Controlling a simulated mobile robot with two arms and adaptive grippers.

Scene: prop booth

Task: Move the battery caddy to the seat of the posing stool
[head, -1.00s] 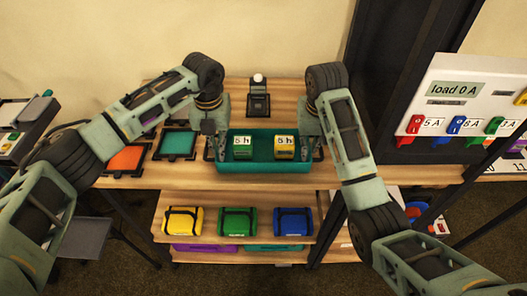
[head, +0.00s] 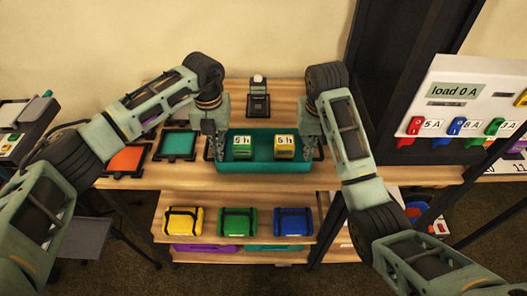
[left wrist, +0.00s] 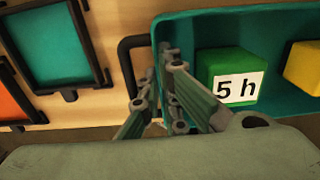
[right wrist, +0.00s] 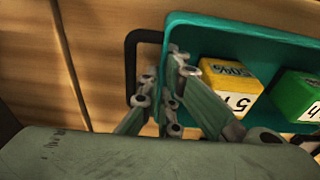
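The battery caddy (head: 263,168) is a teal open tray on the wooden bench top, with a green block (head: 242,147) and a yellow block (head: 284,147) labelled "5 h" inside. My left gripper (left wrist: 160,72) is at its left end, fingertips close together on either side of the end wall beside a black handle (left wrist: 128,60). My right gripper (right wrist: 163,85) is likewise at the right end, beside the other black handle (right wrist: 131,65). Both look shut on the caddy; the contact is partly hidden. A grey flat seat (head: 84,238), possibly the posing stool, shows at lower left, partly behind my left arm.
Teal (head: 178,144) and orange (head: 125,160) framed pads lie left of the caddy. A black stand (head: 258,100) is behind it. Yellow (head: 182,221), green (head: 237,221) and blue (head: 293,221) cases sit on the shelf below. A load panel (head: 460,100) stands at right.

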